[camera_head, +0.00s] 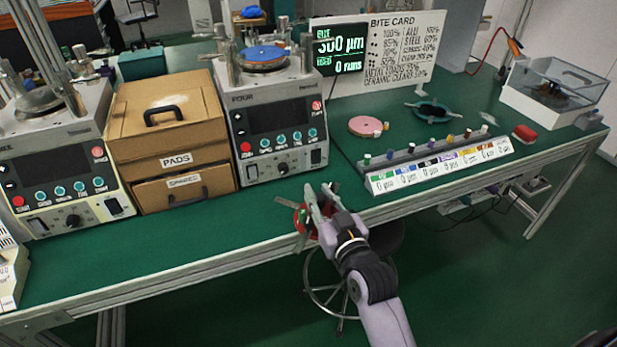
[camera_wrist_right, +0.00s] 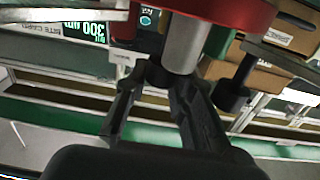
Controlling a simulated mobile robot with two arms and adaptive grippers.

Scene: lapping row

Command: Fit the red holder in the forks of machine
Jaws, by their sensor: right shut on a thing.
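The red holder (camera_head: 303,224) is at the table's front edge, held by my right gripper (camera_head: 325,203). My right gripper is shut on the holder. In the right wrist view the red holder (camera_wrist_right: 245,12) spans the top, with a grey post between the fingers (camera_wrist_right: 172,80). Machine FOUR (camera_head: 275,125) stands behind the gripper, with a blue disc (camera_head: 264,55) on top and metal posts around it. Another machine (camera_head: 55,160) stands at the left with a grey plate on top. The fork details are too small to tell. My left gripper is not in view.
A cardboard drawer box (camera_head: 170,135) stands between the machines. The green table (camera_head: 190,240) is clear in front. A stool (camera_head: 340,290) stands below.

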